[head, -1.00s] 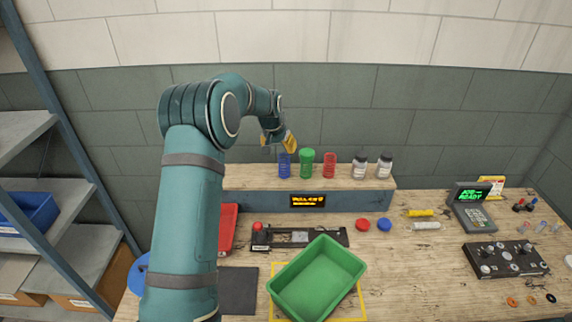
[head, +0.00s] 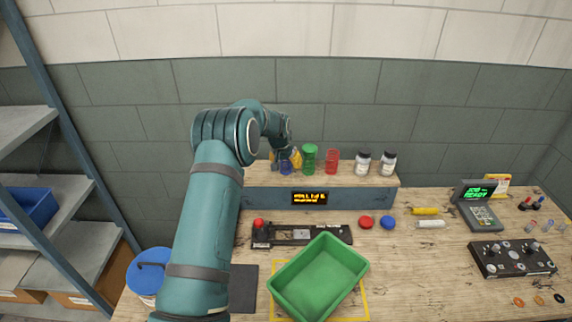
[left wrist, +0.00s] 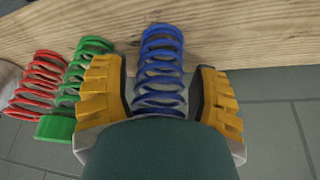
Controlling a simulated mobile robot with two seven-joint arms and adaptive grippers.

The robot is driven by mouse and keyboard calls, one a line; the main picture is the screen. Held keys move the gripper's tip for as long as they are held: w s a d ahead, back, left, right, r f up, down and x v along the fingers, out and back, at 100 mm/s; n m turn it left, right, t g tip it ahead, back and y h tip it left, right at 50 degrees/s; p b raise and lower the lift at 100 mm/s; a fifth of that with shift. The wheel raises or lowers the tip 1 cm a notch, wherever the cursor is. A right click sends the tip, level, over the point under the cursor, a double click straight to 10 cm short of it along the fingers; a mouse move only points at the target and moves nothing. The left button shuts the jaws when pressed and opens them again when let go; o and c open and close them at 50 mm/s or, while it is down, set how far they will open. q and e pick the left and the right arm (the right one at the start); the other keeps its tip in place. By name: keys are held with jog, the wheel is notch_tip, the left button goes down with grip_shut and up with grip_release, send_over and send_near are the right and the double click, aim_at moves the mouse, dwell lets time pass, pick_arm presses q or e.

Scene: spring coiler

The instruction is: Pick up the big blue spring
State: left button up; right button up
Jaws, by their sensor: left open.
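The big blue spring (head: 286,165) stands on the raised wooden shelf at the back of the bench, at the left of a row. My left gripper (head: 287,160) is at the spring and partly covers it in the head view. In the left wrist view the blue spring (left wrist: 161,72) lies between the two yellow fingers of the open left gripper (left wrist: 160,92). Gaps show between the spring and both fingers. My right gripper is not in view.
A green spring (head: 309,158) stands just right of the blue one, close to a finger in the wrist view. A red spring (head: 331,161) and two jars (head: 388,164) stand farther right. A green bin (head: 318,278) sits on the bench in front.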

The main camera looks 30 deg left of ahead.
pick_arm(q)
jog(key=shift+r, duration=0.1)
grip_shut()
